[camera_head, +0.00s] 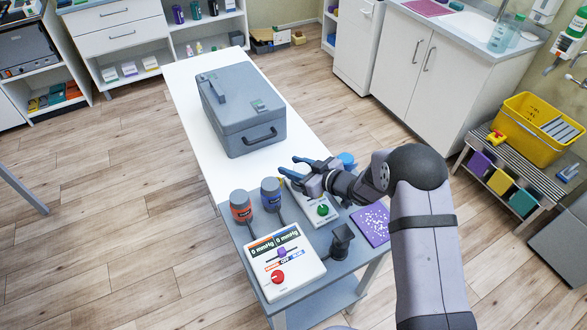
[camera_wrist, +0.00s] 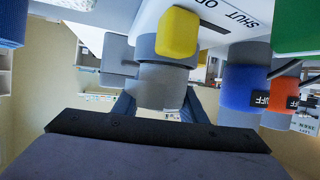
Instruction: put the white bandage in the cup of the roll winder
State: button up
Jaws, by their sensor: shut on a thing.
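My gripper (camera_head: 303,172) is over the white device with a green knob (camera_head: 322,210), which I take for the roll winder. It also shows in the wrist view (camera_wrist: 160,106), its fingers shut on a short cylinder (camera_wrist: 155,95) that looks grey in shadow; I take it for the white bandage. The cylinder lines up with a wider grey ring (camera_wrist: 150,72), apparently the cup. I cannot tell how deep it sits. A yellow block (camera_wrist: 179,32) is beside the ring, by the "SHUT" and "OPEN" marks.
An orange cuff (camera_head: 241,206) and a blue cuff (camera_head: 271,194) stand left of the winder, behind a pressure panel (camera_head: 283,262). A dark stand (camera_head: 341,238) and speckled purple mat (camera_head: 372,224) are nearer me. A blue roll (camera_head: 347,159) is behind my gripper. A grey case (camera_head: 240,110) stands farther back.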

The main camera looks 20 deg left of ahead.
jog(key=shift+f, duration=0.75)
jog(key=shift+f, duration=0.15)
jog(key=o, duration=1.1)
jog(key=shift+c, duration=0.2)
jog(key=shift+d+r, duration=0.1)
jog(key=shift+r, duration=0.1)
jog(key=b+v, duration=0.2)
jog(key=v, duration=0.9)
jog(key=shift+s+d+r, duration=0.25)
jog(key=shift+d, duration=0.05)
